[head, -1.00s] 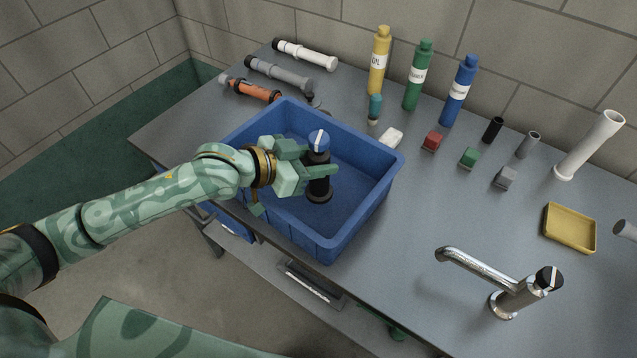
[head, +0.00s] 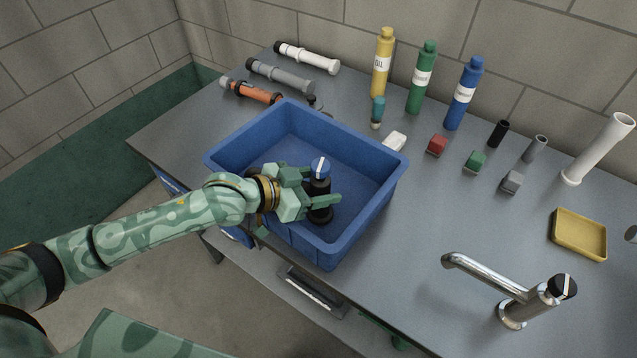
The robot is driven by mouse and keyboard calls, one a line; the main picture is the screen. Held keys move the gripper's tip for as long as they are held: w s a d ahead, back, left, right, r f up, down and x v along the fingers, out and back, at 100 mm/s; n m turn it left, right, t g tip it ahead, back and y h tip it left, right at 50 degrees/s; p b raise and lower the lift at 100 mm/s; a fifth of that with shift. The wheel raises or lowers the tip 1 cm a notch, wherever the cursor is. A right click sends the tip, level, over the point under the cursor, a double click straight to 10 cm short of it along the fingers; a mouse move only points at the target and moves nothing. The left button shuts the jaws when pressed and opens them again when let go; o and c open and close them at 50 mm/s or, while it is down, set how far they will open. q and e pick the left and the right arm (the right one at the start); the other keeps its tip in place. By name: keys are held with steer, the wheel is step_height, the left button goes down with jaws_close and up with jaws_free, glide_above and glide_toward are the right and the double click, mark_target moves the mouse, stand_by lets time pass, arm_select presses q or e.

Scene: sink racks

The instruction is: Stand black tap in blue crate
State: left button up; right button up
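The black tap (head: 319,187), with a blue cap marked by a white stripe, stands upright inside the blue crate (head: 370,220). My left gripper (head: 318,191) reaches over the crate's near left wall and has its fingers around the tap's body below the cap. It appears shut on the tap. The tap's base is low in the crate, at or close to the floor; I cannot tell if it touches. The fingers hide part of the tap's middle. My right gripper is not in view.
Behind the crate lie white, grey and orange-black tubes (head: 280,76). Yellow, green and blue bottles (head: 463,94) stand along the wall. Small blocks (head: 437,145) lie right of the crate. A chrome faucet (head: 515,300) and a yellow tray (head: 578,236) are at the right.

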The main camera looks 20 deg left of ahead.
arm_select(q)
steer(key=shift+s+a+r, duration=0.1)
steer(key=shift+r, duration=0.15)
steer(key=p+v, duration=0.2)
steer(key=v, duration=0.9)
steer(key=shift+s+a, duration=0.2)
steer(key=shift+a, duration=0.1)
